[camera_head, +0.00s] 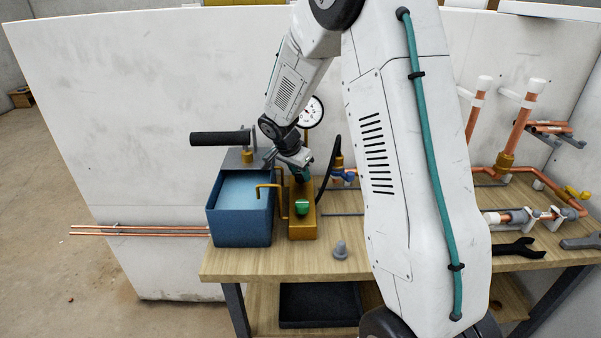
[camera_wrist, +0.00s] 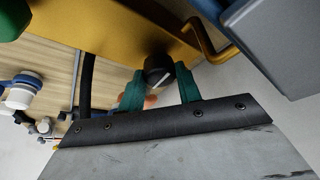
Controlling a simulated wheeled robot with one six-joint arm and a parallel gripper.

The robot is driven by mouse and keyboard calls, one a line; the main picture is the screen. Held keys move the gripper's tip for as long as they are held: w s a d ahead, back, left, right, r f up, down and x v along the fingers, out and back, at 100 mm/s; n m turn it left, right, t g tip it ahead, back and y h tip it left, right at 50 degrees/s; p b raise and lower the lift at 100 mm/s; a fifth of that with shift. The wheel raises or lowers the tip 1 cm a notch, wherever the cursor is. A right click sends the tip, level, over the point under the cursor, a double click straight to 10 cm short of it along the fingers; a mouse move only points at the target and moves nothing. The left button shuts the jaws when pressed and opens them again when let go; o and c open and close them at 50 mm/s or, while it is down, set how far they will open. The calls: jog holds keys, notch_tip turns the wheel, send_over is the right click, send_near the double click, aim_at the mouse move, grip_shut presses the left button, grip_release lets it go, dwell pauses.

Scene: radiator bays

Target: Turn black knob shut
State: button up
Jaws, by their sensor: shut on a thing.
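The black knob (camera_wrist: 158,70) sits on the side of a yellow-brass block (camera_wrist: 125,30) in the wrist view. A pale line on its face runs at a slant. The teal fingers of my gripper (camera_wrist: 160,82) stand on either side of the knob and are shut on it. In the head view my gripper (camera_head: 299,173) reaches down behind the brass block (camera_head: 302,226), and the black knob cannot be made out there. A green knob (camera_head: 302,208) is on the block's near face.
A blue tank (camera_head: 240,227) of water stands left of the block, with a black pump handle (camera_head: 220,138) above it. A gauge (camera_head: 309,112) is behind my arm. A grey cone-like part (camera_head: 341,250) lies in front. Copper pipes (camera_head: 517,135) and a wrench (camera_head: 518,249) are at right.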

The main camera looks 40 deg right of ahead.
jog(key=shift+f+m+g, duration=0.1)
jog(key=shift+m+g, duration=0.2)
jog(key=shift+m, duration=0.1)
jog(key=o, duration=1)
jog(key=shift+a+r, duration=0.2)
jog(key=shift+r, duration=0.35)
jog(key=v, duration=0.6)
jog(key=shift+a+r, duration=0.2)
jog(key=shift+r, duration=0.1)
jog(key=shift+s, duration=0.15)
